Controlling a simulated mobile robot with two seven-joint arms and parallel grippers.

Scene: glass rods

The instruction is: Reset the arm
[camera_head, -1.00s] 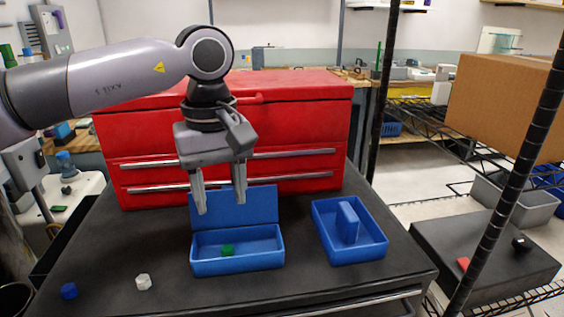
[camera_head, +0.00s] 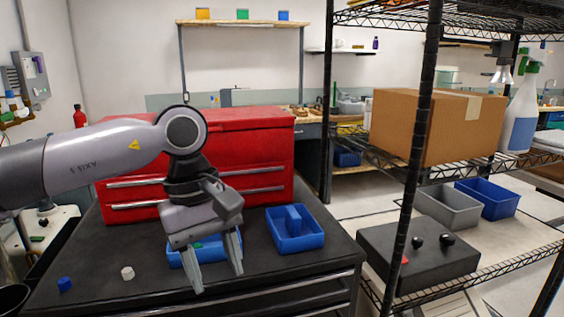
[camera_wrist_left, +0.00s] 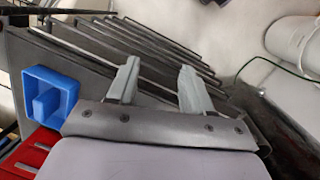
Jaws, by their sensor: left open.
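My left arm comes in from the left in the head view. Its gripper (camera_head: 219,281) is open and empty, fingers pointing down, over the front part of the black worktop. The gripper covers much of a blue box (camera_head: 178,257); a bit of green (camera_head: 197,245) shows inside it. In the left wrist view, the open fingers (camera_wrist_left: 158,68) have nothing between them. A second blue tray (camera_head: 318,238) with an upright blue piece in its middle stands to the right of the gripper; it also shows at the left of the wrist view (camera_wrist_left: 70,92). My right gripper is out of view.
A red tool chest (camera_head: 250,150) stands behind the boxes. A blue piece (camera_head: 65,284) and a white piece (camera_head: 127,273) lie front left on the worktop. A black wire shelf post (camera_head: 419,150) rises at right, with a cardboard box (camera_head: 400,130) on the shelf.

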